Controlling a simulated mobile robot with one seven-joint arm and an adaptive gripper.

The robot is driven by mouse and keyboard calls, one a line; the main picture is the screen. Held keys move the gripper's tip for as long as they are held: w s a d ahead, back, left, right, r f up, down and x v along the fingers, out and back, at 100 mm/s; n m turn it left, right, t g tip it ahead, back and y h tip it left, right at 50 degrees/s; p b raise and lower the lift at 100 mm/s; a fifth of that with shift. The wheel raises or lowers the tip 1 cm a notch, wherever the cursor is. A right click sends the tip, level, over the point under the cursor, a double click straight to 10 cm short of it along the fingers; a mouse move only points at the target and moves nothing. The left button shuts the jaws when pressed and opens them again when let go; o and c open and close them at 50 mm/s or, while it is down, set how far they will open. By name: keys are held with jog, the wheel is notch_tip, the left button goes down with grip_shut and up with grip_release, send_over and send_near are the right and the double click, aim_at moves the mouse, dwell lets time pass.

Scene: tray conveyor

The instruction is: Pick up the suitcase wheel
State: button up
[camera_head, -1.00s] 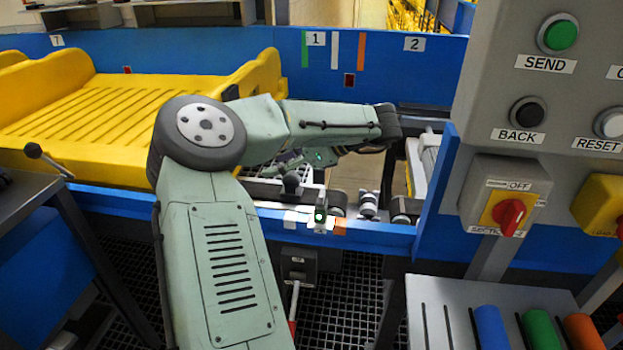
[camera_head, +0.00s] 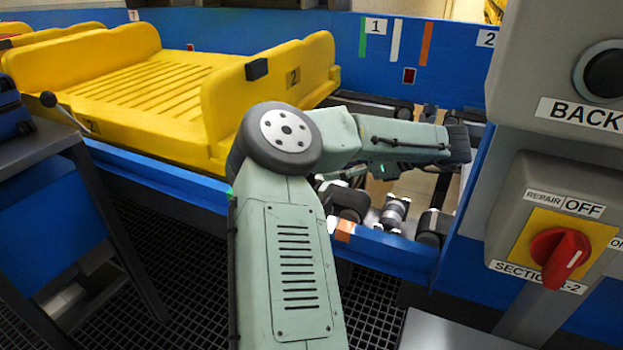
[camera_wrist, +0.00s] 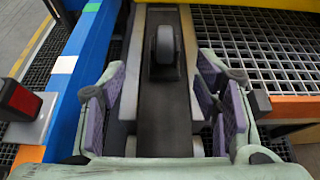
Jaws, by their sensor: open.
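A dark upright wheel (camera_wrist: 165,44), which looks like the suitcase wheel, stands on a dark strip in the upper middle of the wrist view. My gripper (camera_wrist: 162,98) is open and empty, its purple-padded fingers spread on either side of the strip. The wheel lies beyond the fingertips, roughly in line with the gap between them, and nothing touches it. In the head view my arm crosses the conveyor rail, and its end is mostly hidden behind my arm links. I cannot pick out the wheel there for certain.
A yellow tray (camera_head: 225,108) marked 2 sits on the conveyor at left. A blue rail (camera_head: 385,247) runs along the near side. A grey switch box (camera_head: 515,215) with a red knob stands close at right. A red-faced block (camera_wrist: 20,100) is left of my gripper.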

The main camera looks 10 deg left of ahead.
jog(key=shift+x, duration=1.2)
jog(key=x, duration=0.3)
jog(key=r+x, duration=0.1)
jog(key=x, duration=0.1)
jog(key=shift+w+a+f, duration=0.15)
jog(key=shift+w+a, duration=0.25)
jog(key=shift+w, duration=0.05)
jog(key=c, duration=1.3)
